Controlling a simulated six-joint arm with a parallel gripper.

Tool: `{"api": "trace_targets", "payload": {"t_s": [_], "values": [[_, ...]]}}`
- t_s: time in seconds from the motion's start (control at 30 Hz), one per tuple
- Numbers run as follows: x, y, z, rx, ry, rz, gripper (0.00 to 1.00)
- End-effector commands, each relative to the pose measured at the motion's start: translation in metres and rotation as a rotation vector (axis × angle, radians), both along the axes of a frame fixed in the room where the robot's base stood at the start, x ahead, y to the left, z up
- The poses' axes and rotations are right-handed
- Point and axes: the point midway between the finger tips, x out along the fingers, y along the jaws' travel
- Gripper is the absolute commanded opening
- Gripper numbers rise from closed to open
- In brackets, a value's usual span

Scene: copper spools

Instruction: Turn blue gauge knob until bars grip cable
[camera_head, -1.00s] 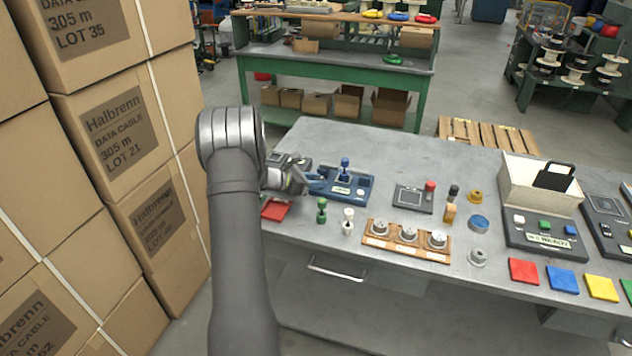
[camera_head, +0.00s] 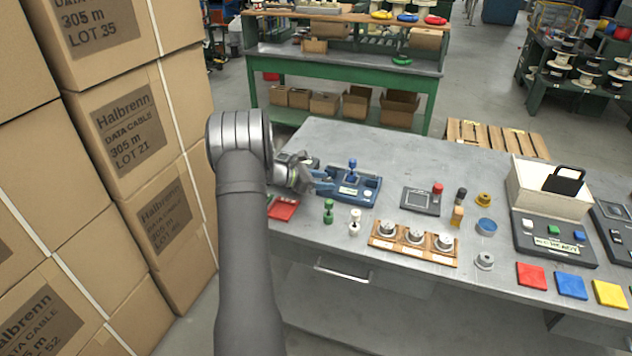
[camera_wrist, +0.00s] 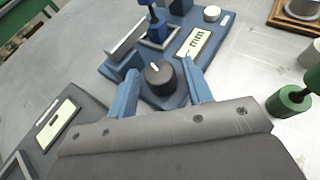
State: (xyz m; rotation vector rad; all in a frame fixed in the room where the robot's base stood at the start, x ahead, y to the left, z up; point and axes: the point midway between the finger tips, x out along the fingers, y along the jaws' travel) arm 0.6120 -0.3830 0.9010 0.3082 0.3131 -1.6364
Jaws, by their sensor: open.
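The blue gauge (camera_head: 368,196) stands on the grey bench, in front of my gripper (camera_head: 322,182). In the wrist view, the gauge body (camera_wrist: 183,42) carries a round black knob (camera_wrist: 159,77) with a white pointer mark, and a label reading "mm". A blue peg-like piece (camera_wrist: 156,22) stands upright in a square frame on the gauge, beside a grey bar (camera_wrist: 127,38). Whether the bars touch it I cannot tell. My gripper (camera_wrist: 160,88) is open, its two blue fingers on either side of the knob, with visible gaps.
A green peg (camera_head: 328,211) and a white peg (camera_head: 354,222) stand near the gauge. A red tray (camera_head: 284,208) lies close to my wrist. A wooden rack (camera_head: 400,252) with metal dials is farther right. Stacked cartons (camera_head: 130,130) rise on the left.

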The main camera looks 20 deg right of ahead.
Motion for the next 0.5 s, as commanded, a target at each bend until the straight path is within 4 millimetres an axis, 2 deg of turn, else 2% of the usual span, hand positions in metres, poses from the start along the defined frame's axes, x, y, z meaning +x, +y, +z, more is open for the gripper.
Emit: {"api": "trace_targets", "payload": {"t_s": [0.17,0.5], "values": [[-0.0014,-0.0002,-0.0011,0.001,0.001,0.072,0.52],[-0.0059,-0.0008,-0.0002,0.001,0.002,0.339,0.52]]}}
